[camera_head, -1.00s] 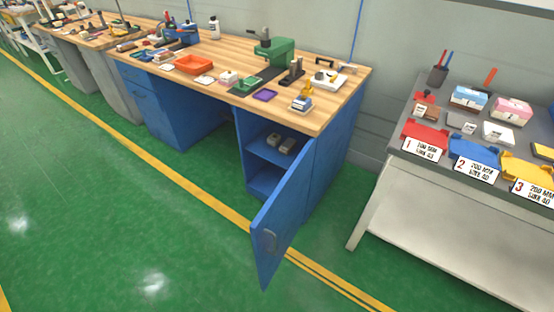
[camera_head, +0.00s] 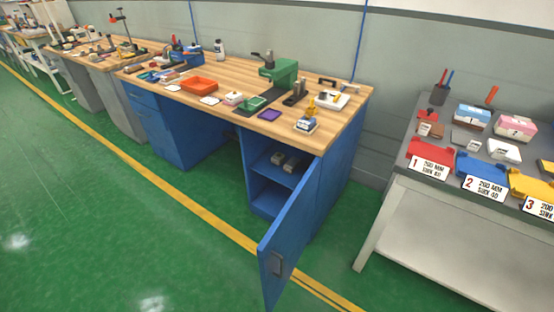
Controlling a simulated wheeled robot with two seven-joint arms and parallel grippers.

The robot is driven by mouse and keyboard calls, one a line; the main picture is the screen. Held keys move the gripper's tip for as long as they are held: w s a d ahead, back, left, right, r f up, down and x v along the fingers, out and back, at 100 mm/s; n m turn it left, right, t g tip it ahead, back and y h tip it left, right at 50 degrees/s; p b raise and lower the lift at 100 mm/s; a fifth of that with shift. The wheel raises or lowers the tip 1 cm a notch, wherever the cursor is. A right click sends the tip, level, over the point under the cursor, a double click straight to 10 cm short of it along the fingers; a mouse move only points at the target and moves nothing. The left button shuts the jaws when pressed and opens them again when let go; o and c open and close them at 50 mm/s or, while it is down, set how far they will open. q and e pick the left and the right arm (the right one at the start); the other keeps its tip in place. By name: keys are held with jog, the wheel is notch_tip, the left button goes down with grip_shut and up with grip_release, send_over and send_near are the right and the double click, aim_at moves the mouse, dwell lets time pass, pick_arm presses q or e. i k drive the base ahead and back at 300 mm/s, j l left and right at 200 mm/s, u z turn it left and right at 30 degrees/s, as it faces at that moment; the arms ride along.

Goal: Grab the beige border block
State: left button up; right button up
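I cannot pick out a beige border block for certain. A small pale pinkish block (camera_head: 232,98) lies on the wooden workbench (camera_head: 337,121), right of an orange tray (camera_head: 199,85). Two small grey-beige blocks, one on the left (camera_head: 278,158) and one on the right (camera_head: 291,164), sit on the upper shelf inside the blue cabinet under the bench; they are too small to tell in detail. Neither of my grippers is in view.
The blue cabinet door (camera_head: 289,232) stands open toward me. A side table at right (camera_head: 401,184) holds red, blue (camera_head: 463,169) and yellow (camera_head: 530,184) numbered trays, plus a blue-and-white (camera_head: 471,117) and a pink-and-white box (camera_head: 515,126). Green floor (camera_head: 120,225) is clear at left.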

aim_at(276, 159)
jog(key=i+j+z, duration=0.15)
jog(key=j+z, duration=0.2)
jog(key=j, duration=0.3)
jog(key=j+z, duration=0.3)
jog(key=j, duration=0.4)
jog(key=j+z, duration=0.35)
jog(key=j, duration=0.35)
